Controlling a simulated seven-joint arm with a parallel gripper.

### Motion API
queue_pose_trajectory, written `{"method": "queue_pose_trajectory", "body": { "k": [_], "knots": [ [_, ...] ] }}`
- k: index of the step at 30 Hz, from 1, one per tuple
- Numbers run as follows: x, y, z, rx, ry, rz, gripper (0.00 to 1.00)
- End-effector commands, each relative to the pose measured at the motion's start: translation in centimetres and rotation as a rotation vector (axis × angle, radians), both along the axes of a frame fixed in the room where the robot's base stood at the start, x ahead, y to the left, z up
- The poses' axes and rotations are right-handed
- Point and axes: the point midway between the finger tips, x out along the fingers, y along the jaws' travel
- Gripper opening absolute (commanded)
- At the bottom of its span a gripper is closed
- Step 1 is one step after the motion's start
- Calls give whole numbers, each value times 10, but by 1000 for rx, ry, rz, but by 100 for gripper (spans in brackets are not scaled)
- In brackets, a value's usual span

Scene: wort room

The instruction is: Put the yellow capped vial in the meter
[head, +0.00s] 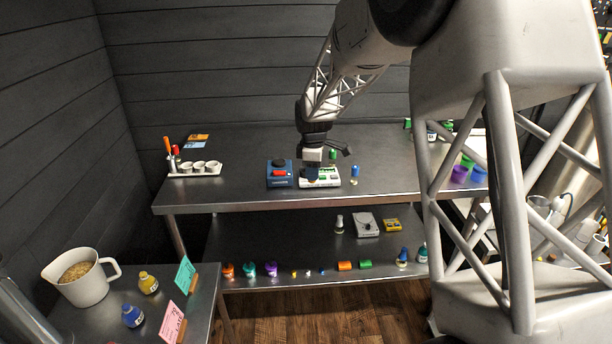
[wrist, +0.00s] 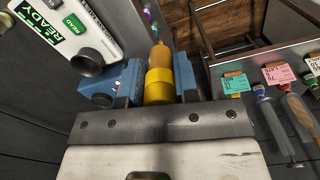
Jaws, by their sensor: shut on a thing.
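The yellow capped vial (wrist: 159,87) is between the blue fingers of my gripper (wrist: 158,80) in the wrist view. Its yellow cap is nearest the gripper, and its amber tube extends away. My gripper is shut on it. The white meter (wrist: 82,30) is beside the gripper at the upper left, with a green READY display, a READ button and a dark round part. In the head view the meter (head: 326,180) sits on the back table, with my gripper (head: 311,174) over its left part. The vial cannot be made out there.
A blue device with a red part (head: 280,174) stands just left of the meter. A white rack with cups (head: 196,169) is farther left. A blue capped item (head: 355,170) stands to the right. A lower shelf (head: 300,255) holds several small bottles. Table space left of the blue device is clear.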

Motion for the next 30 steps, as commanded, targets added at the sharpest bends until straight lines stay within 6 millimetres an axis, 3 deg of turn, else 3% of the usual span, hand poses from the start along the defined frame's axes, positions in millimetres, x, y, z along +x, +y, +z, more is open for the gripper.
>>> {"method": "queue_pose_trajectory", "body": {
  "k": [6,13,23,30],
  "knots": [
    [-19,-8,-3,0,-1,0,11],
    [-22,-9,-4,0,-1,0,11],
    [-19,-9,-4,0,-1,0,11],
    [0,-7,-7,0,0,0,11]
  ]
}}
